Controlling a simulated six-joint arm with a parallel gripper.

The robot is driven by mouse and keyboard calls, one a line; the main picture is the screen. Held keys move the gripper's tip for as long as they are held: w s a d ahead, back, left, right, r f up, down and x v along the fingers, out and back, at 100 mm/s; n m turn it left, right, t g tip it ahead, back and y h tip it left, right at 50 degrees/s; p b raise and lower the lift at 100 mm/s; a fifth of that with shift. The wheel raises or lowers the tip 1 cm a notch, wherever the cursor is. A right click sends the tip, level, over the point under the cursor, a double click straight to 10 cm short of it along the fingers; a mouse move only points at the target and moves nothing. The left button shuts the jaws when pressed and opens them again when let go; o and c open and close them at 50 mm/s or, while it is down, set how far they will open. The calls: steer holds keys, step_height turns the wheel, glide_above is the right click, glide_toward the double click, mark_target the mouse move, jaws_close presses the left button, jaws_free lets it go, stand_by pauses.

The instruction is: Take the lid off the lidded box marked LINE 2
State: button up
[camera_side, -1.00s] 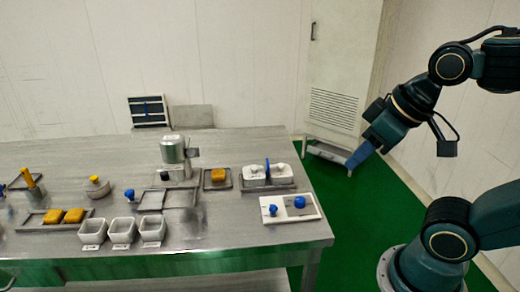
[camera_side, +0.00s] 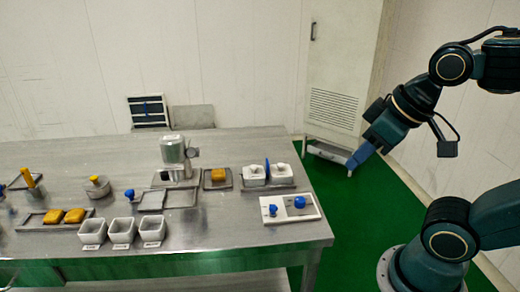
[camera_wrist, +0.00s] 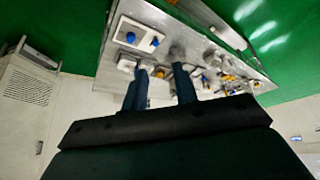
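Two white lidded boxes, one on the left (camera_side: 254,176) and one on the right (camera_side: 282,172), stand on a grey tray (camera_side: 270,188) at the right part of the table in the side view. A blue disc (camera_side: 267,168) stands upright between them. Their markings are too small to read, so I cannot tell which is LINE 2. My gripper (camera_side: 352,168) is out beyond the table's right edge, pointing down, well apart from both boxes. In the wrist view my gripper (camera_wrist: 161,82) shows two fingers spread apart with nothing held between them.
A white plate with blue knobs (camera_side: 291,217) lies in front of the boxes. Three open white bins (camera_side: 122,230) line the front edge. Orange blocks (camera_side: 74,215) lie at left. Green floor (camera_side: 345,225) is clear beside the table.

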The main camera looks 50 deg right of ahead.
steer(key=o, duration=0.4)
steer(key=shift+o, duration=0.2)
steer(key=shift+w, duration=0.1)
steer(key=w+d+r+m+g, duration=0.1)
steer(key=w+d+r+m, duration=0.1)
steer(key=w+m, duration=0.5)
steer(key=w+d+r+m+g, duration=0.1)
steer(key=w+d+m+g, duration=0.15)
steer(key=w, duration=0.85)
steer(key=w+d+f+m+g, duration=0.1)
steer(key=w+d+f+m, duration=0.3)
steer(key=w, duration=0.4)
steer(key=w+d+f+m+g, duration=0.1)
steer(key=w+d+f+m, duration=0.2)
steer(key=w+f+m, duration=0.3)
steer(key=w+f, duration=0.2)
steer(key=w, duration=0.1)
steer(key=shift+d, duration=0.35)
